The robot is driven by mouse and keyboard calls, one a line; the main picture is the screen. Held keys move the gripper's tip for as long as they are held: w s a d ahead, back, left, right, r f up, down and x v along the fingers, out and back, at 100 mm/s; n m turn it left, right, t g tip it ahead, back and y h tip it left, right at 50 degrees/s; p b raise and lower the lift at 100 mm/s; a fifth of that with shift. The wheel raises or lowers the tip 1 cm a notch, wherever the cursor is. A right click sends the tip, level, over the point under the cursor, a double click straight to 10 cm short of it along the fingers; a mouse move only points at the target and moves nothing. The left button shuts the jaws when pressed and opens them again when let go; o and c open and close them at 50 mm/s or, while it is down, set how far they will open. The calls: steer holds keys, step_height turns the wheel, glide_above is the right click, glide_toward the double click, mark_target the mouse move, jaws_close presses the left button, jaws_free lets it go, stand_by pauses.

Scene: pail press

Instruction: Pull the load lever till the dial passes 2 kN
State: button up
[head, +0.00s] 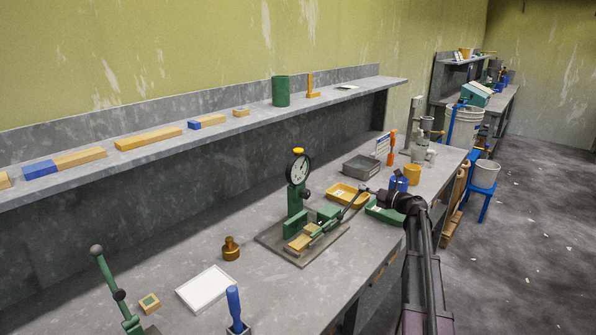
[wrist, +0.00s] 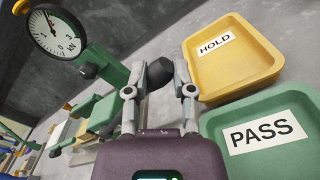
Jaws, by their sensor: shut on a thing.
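The round white dial (head: 298,167) stands on a green post above the press, and it also shows at the upper left of the wrist view (wrist: 57,34). Its needle is visible but the value is too small to read surely. The load lever (head: 348,207) slants up and right from the press to my gripper (head: 366,190). In the wrist view, the lever's black knob (wrist: 160,74) sits between the two fingers of my gripper (wrist: 160,80), which is shut on it. A wooden piece (head: 305,238) lies at the press base.
A yellow HOLD tray (wrist: 235,58) and a green PASS tray (wrist: 262,130) lie close beside my gripper. A brass weight (head: 231,249) and white plate (head: 206,288) lie left of the press.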

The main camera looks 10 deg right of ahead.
steer(key=shift+f, duration=0.3)
steer(key=o, duration=0.9)
steer(key=shift+o, duration=0.2)
steer(key=shift+d, duration=0.1)
steer(key=v, duration=1.2)
